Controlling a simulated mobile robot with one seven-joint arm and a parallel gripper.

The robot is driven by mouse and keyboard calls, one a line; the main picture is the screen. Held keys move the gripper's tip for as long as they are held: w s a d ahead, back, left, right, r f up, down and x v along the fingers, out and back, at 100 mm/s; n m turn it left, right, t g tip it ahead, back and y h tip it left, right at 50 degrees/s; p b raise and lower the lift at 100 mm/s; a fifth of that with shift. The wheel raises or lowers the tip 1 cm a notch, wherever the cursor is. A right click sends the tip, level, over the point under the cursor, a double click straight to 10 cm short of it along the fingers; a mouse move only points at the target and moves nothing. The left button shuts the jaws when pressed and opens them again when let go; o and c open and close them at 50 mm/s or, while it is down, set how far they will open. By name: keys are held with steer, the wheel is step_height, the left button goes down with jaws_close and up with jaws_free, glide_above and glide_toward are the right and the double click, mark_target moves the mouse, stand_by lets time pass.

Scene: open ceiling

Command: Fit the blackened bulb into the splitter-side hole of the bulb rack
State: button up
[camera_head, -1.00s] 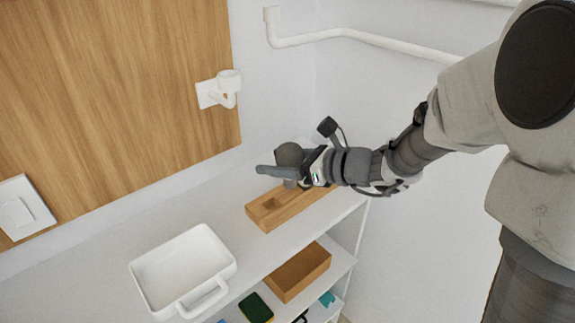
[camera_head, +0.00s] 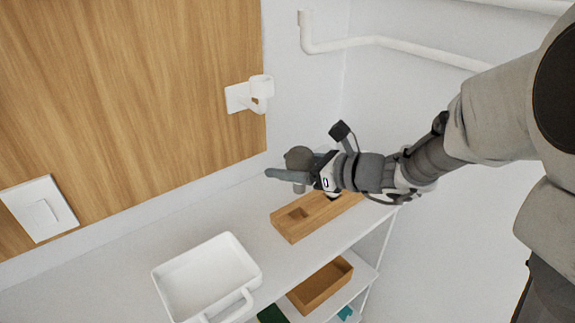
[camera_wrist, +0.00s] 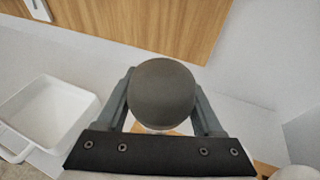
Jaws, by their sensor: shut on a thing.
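The blackened bulb (camera_head: 298,157) is a dark grey globe with a pale base below it. My gripper (camera_head: 288,174) is shut on it and holds it above the shelf top. In the wrist view the bulb (camera_wrist: 162,92) sits between the two grey fingers and hides much of what lies below. The bulb rack (camera_head: 292,232) is a wooden block on the shelf top, below and to the right of the bulb. The rest of the rack is partly hidden by my gripper and wrist.
A white tray with a handle (camera_head: 208,238) stands on the shelf top to the left of the rack. A white lamp holder (camera_head: 262,88) juts from the wooden wall panel. A wooden box (camera_head: 335,273) is on the shelf below. White pipes run along the wall.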

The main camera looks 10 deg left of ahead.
steer(key=b, duration=0.5)
glide_above(288, 209)
steer(key=shift+f, duration=2.9)
steer(key=shift+f+b, duration=0.2)
steer(key=shift+b, duration=0.2)
steer(key=shift+f+b, duration=0.3)
steer(key=shift+f, duration=0.05)
steer(key=shift+f+b, duration=1.1)
steer(key=shift+f, duration=0.15)
steer(key=o, duration=1.4)
steer(key=p+v, duration=0.3)
steer(key=v, duration=1.4)
steer(key=shift+s+d+r, duration=0.1)
steer(key=shift+d, duration=0.05)
